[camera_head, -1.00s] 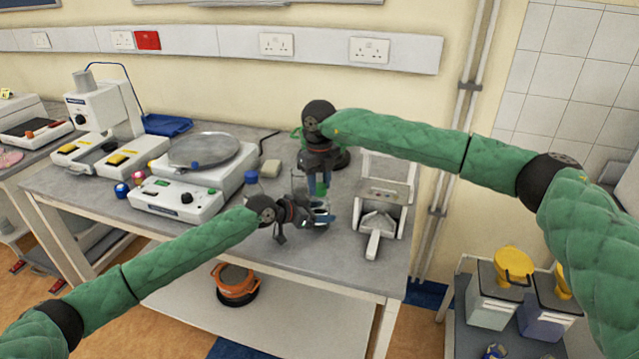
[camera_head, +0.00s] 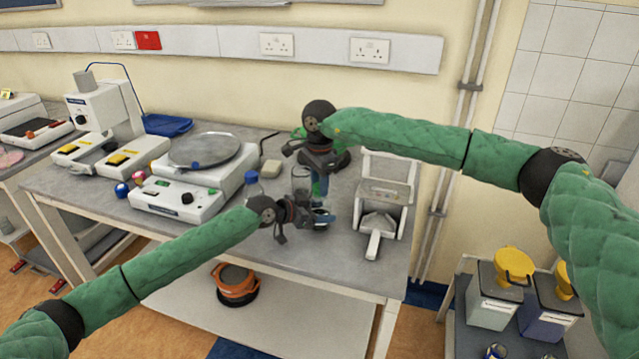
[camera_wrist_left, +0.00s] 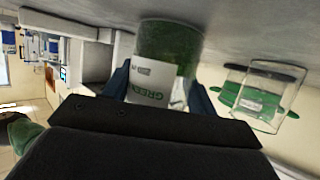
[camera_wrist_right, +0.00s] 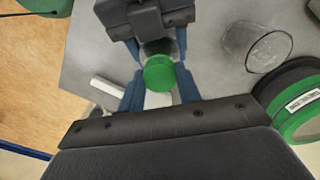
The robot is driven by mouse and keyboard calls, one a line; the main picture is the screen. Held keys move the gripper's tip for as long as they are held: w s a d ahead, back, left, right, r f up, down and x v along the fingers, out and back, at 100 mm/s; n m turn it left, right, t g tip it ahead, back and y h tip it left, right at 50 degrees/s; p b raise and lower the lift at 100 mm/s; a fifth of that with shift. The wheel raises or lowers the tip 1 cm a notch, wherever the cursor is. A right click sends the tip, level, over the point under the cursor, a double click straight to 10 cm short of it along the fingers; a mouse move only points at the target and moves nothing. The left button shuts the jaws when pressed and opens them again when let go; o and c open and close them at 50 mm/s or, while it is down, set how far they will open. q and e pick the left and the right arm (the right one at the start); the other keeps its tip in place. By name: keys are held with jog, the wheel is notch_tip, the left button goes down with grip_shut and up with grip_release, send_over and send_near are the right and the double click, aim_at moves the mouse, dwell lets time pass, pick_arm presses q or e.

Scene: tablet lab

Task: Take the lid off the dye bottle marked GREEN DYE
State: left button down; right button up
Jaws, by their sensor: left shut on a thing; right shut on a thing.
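The GREEN DYE bottle (camera_wrist_left: 150,88) stands on the bench, with green contents and a white label partly readable as GREEN. My left gripper (camera_head: 322,219) is shut on its body from the side; its fingers flank the bottle in the left wrist view (camera_wrist_left: 163,92). The green lid (camera_wrist_right: 158,73) faces the right wrist camera. My right gripper (camera_head: 320,188) points down from above, with its fingers shut on the lid in the right wrist view (camera_wrist_right: 158,88). The lid is in line with the bottle; I cannot tell whether there is a gap between them.
A clear glass beaker (camera_wrist_right: 256,48) stands close beside the bottle. A round green-rimmed container (camera_wrist_right: 300,112) is near my right gripper. A blue-capped bottle (camera_head: 252,184) and a white balance-like device (camera_head: 180,200) stand left. A white scoop-like stand (camera_head: 388,205) is right.

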pick_arm(q)
jog(key=shift+s+d, duration=0.1)
pick_arm(e)
jog(key=n, duration=0.7)
jog(key=shift+w+d+r, duration=0.1)
jog(key=n, duration=0.6)
jog(key=shift+r, duration=0.45)
jog(key=shift+r, duration=0.35)
jog(key=shift+r, duration=0.3)
jog(key=shift+r, duration=1.95)
pick_arm(q)
jog(key=shift+c, duration=1.9)
grip_release()
